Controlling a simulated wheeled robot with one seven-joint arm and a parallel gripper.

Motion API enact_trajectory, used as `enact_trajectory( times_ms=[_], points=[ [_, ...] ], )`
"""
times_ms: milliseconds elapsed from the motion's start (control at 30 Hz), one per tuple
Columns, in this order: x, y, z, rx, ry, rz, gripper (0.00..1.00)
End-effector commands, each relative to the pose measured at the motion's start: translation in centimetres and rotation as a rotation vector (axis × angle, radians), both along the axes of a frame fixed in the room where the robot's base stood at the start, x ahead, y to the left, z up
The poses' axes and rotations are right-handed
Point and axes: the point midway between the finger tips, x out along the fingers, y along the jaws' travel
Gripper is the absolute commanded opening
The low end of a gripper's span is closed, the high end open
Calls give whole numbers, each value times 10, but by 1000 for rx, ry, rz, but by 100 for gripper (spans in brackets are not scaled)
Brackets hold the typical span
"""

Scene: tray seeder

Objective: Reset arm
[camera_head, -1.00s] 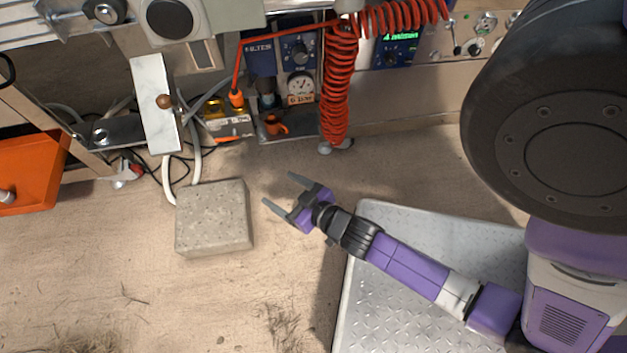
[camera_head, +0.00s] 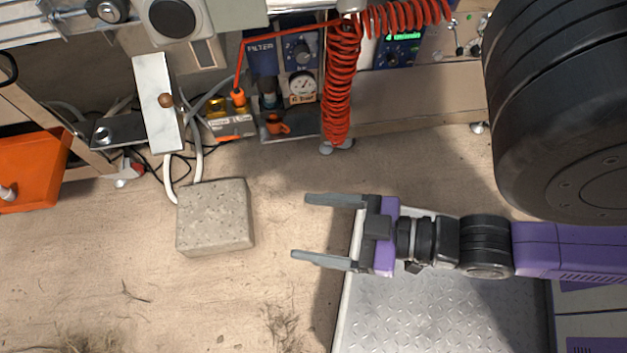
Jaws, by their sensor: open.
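My gripper (camera_head: 322,229) is open and empty, with its two grey fingers apart and pointing left. It is above the floor and the left edge of a metal plate. My arm comes in from the right, purple and black. The fingers touch nothing that I can see. The tips are to the right of a stone block (camera_head: 214,216), with a gap of bare floor between.
A metal tread plate (camera_head: 440,315) lies under my arm. A red coiled hose (camera_head: 340,90) hangs from the machine at the top, near a gauge (camera_head: 303,86). An orange bin (camera_head: 30,170) stands at the left. The lower left floor is open.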

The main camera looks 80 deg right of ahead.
Motion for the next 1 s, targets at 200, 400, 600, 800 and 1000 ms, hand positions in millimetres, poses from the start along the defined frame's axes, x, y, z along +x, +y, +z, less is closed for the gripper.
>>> enact_trajectory(
  times_ms=[200, 400, 600, 800, 1000],
  points=[
    [0, 0, 15, 0, 0, -1, 76],
    [0, 0, 60, 0, 0, -1, 76],
    [0, 0, 116, 1, 0, -1, 76],
    [0, 0, 171, 1, 0, -1, 76],
    [0, 0, 226, 1, 0, -1, 76]
  ],
)
